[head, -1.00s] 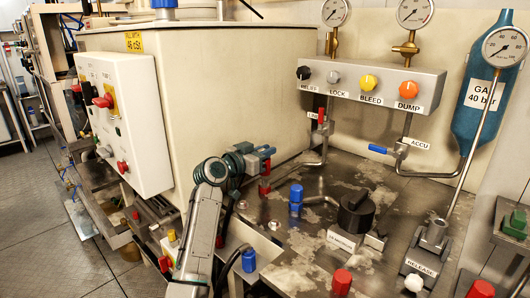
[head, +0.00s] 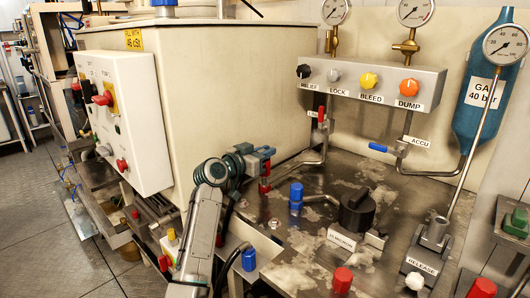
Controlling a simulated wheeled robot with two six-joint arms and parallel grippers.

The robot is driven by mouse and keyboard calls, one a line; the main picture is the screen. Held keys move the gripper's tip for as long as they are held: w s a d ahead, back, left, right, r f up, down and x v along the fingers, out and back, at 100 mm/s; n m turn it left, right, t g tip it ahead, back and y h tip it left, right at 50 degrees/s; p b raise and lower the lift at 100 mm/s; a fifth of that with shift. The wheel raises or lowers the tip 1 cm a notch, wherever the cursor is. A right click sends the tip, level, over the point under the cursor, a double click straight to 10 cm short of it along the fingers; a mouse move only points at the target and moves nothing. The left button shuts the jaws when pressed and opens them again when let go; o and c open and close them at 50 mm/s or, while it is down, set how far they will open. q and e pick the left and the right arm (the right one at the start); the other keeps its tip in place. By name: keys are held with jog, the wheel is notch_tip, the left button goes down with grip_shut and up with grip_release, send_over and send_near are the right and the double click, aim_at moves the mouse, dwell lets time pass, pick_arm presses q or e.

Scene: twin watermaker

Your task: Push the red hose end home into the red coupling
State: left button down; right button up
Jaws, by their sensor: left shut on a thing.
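My left gripper (head: 264,156) is over the left part of the metal deck, beside the big cream tank. Its jaws are shut on the red hose end (head: 266,167), of which only a small part shows between and below the fingers. Directly below is the red coupling (head: 264,187), upright on the deck. The hose end looks in line above the coupling; I cannot tell whether they touch or how deep it sits. The hose is mostly hidden by my arm. My right gripper is not in view.
A blue coupling (head: 296,193) with a pipe stands just right of the red one. A blue hose end (head: 248,260) is at the deck's front left. A black knob (head: 356,210) and a red cap (head: 342,280) stand farther right. The tank wall (head: 215,95) is close behind the gripper.

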pick_arm(q)
jog(key=shift+f+b, duration=0.75)
jog(key=shift+f, duration=0.35)
jog(key=shift+f, duration=0.35)
jog(key=c, duration=1.3)
grip_release()
jog(key=v, duration=1.1)
jog(key=shift+f, duration=0.1)
